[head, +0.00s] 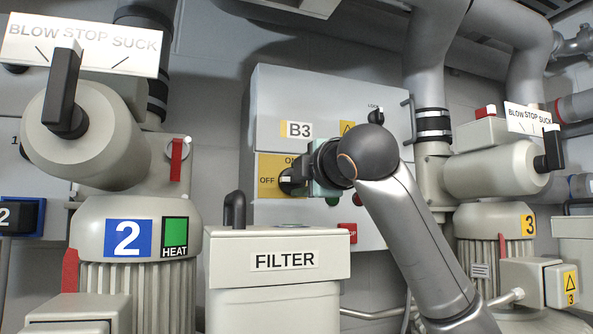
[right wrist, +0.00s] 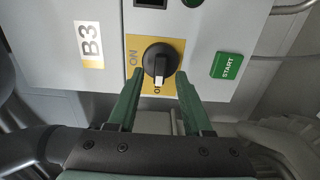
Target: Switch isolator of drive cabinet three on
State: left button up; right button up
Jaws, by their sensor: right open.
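The grey drive cabinet (head: 335,95) labelled B3 stands in the middle of the head view. Its isolator (head: 288,181) is a black rotary knob on a yellow plate marked ON at the top and OFF at the left. The knob's white pointer faces OFF. In the right wrist view the same knob (right wrist: 160,60) has its white pointer towards the OFF marking. My right gripper (head: 303,181) is at the knob, with its green fingers open on either side of it in the right wrist view (right wrist: 158,84); I cannot tell contact. My left gripper is out of view.
The FILTER box (head: 280,285) stands in front below. Blower 2 (head: 130,210) is at the left and blower 3 (head: 490,175) at the right.

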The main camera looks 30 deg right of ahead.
jog(key=shift+x, duration=0.95)
grip_shut()
